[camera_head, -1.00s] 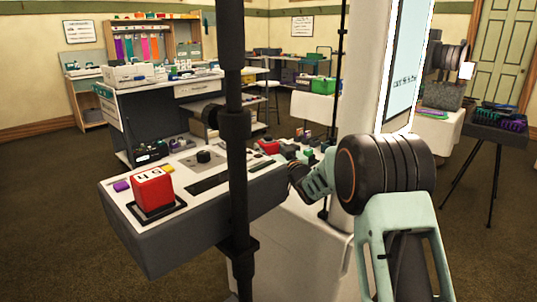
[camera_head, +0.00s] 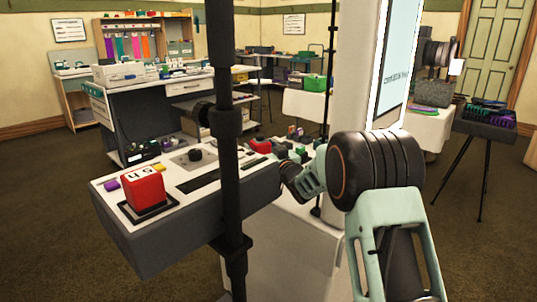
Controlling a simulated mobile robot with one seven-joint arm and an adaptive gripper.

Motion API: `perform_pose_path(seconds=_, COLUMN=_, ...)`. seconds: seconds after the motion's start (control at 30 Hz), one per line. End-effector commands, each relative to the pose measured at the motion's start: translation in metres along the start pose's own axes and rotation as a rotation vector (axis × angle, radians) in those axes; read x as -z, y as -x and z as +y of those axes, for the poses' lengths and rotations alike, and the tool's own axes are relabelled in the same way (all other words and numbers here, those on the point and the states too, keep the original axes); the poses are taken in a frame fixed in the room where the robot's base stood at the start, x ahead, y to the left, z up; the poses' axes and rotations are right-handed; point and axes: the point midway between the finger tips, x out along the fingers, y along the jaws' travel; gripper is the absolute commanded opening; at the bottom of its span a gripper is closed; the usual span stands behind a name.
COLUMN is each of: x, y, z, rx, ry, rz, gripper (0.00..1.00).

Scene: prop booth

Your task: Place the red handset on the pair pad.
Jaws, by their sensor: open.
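A small red object (camera_head: 260,146), which may be the red handset, lies toward the far right of the white-topped console, among dark and green pieces. I cannot tell which surface is the pair pad. My arm comes in from the lower right and reaches left past the white pillar. Its visible end is near the console's right side, and I cannot make out my gripper's fingers. Nothing is seen held.
A dark upright pole (camera_head: 229,150) crosses in front of the console (camera_head: 190,212). A white pillar (camera_head: 367,65) stands behind my arm. A cluttered workbench (camera_head: 165,95) is behind, and a dark tray on a tripod (camera_head: 487,124) stands at right. Carpet is open at left.

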Motion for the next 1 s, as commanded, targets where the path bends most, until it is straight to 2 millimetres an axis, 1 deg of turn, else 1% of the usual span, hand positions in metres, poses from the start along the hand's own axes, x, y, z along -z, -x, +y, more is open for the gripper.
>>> perform_pose_path(seconds=0.17, x=0.001, y=0.025, z=0.001, rx=-0.002, ry=-0.002, rz=-0.002, gripper=0.58)
perform_pose_path(seconds=0.5, x=0.000, y=0.086, z=0.001, rx=-0.002, ry=0.000, rz=-0.002, gripper=0.58)
perform_pose_path(seconds=0.6, x=0.000, y=0.100, z=0.001, rx=-0.002, ry=-0.001, rz=-0.002, gripper=0.58)
perform_pose_path(seconds=0.7, x=0.000, y=0.110, z=0.001, rx=-0.002, ry=-0.001, rz=-0.001, gripper=0.58)
perform_pose_path(seconds=0.8, x=0.000, y=0.115, z=0.000, rx=-0.001, ry=-0.001, rz=-0.001, gripper=0.58)
perform_pose_path(seconds=1.0, x=-0.001, y=0.117, z=0.000, rx=0.000, ry=-0.001, rz=-0.001, gripper=0.58)
